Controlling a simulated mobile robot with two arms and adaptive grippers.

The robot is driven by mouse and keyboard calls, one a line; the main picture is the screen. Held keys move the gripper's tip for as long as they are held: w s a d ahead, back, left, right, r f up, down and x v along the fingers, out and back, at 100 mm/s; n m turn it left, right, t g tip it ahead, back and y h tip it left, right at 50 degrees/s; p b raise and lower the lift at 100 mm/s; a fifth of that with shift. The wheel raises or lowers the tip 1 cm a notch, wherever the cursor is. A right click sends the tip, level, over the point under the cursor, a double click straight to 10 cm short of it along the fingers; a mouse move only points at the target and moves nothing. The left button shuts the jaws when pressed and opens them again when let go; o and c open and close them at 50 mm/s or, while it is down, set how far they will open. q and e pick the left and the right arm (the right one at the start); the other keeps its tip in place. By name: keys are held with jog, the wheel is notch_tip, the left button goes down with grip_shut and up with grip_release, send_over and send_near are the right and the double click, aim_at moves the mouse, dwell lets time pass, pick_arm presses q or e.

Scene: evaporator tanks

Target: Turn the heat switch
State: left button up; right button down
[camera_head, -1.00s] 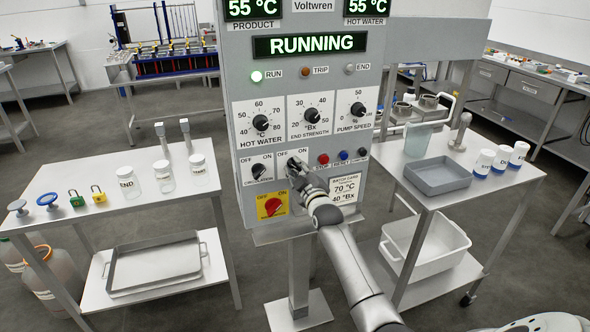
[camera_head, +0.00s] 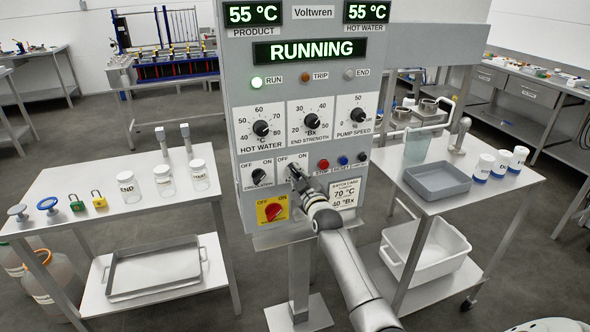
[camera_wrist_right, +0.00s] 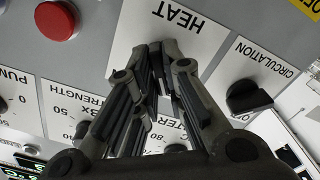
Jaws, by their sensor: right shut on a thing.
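The grey control panel (camera_head: 235,75) stands upright in the middle of the head view. The heat switch sits in a white plate (camera_head: 302,158) marked OFF and ON, right of the circulation switch (camera_head: 259,176). My right gripper (camera_head: 295,172) is at the panel, its fingers shut on the heat switch and covering most of it. In the right wrist view the gripper (camera_wrist_right: 160,60) covers the switch, and the HEAT label (camera_wrist_right: 178,15) shows upside down beside the fingertips. Which way the heat knob points is hidden. My left gripper is out of view.
The red stop button (camera_head: 323,164) and blue reset button (camera_head: 342,160) are close right of the gripper. A red switch on a yellow plate (camera_head: 272,210) is just below. Side tables carry jars (camera_head: 129,186) at left and a grey tray (camera_head: 437,179) at right.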

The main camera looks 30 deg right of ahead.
jog(key=shift+m, duration=1)
